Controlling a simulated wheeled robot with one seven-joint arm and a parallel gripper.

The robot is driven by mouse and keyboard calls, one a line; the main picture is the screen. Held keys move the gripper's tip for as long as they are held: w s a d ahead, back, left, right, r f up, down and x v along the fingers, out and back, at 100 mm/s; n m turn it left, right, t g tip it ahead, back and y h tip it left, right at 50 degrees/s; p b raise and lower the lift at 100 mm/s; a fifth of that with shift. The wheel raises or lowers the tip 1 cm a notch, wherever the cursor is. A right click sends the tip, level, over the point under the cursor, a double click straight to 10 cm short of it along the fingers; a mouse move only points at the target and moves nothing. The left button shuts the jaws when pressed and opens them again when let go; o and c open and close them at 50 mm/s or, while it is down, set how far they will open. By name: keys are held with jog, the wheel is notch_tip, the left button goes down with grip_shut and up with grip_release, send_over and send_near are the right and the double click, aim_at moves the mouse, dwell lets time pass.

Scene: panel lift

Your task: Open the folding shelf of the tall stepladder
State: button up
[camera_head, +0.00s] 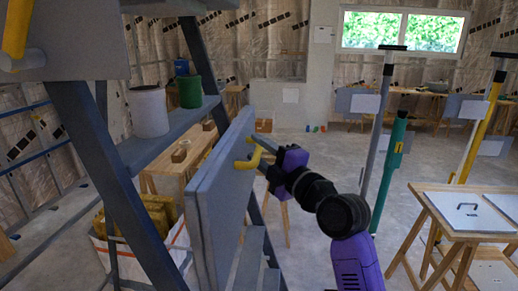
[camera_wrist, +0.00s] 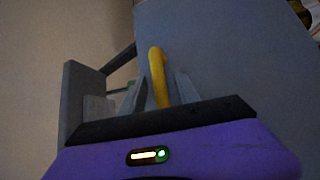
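The tall blue-grey stepladder (camera_head: 88,130) stands at the left in the head view. Its folding shelf (camera_head: 212,210) is a thick grey panel standing nearly upright on the ladder's near right side. A yellow handle (camera_head: 246,161) sticks out from the panel's upper right face. My gripper (camera_head: 262,168) is at this handle, reaching in from the right. In the wrist view, the yellow handle (camera_wrist: 158,75) rises between the two grey fingers of my gripper (camera_wrist: 160,88). The fingers are close on both sides of it; whether they press on it is unclear.
A white bucket (camera_head: 149,112) and a green bucket (camera_head: 190,91) stand on a ladder-height board at left. A wooden workbench (camera_head: 178,164) is behind the panel. Poles, including a green one (camera_head: 389,170), and a small trestle table (camera_head: 465,208) stand at right. Floor between is clear.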

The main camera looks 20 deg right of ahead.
jog(key=shift+c, duration=0.5)
grip_shut()
dwell(0.8)
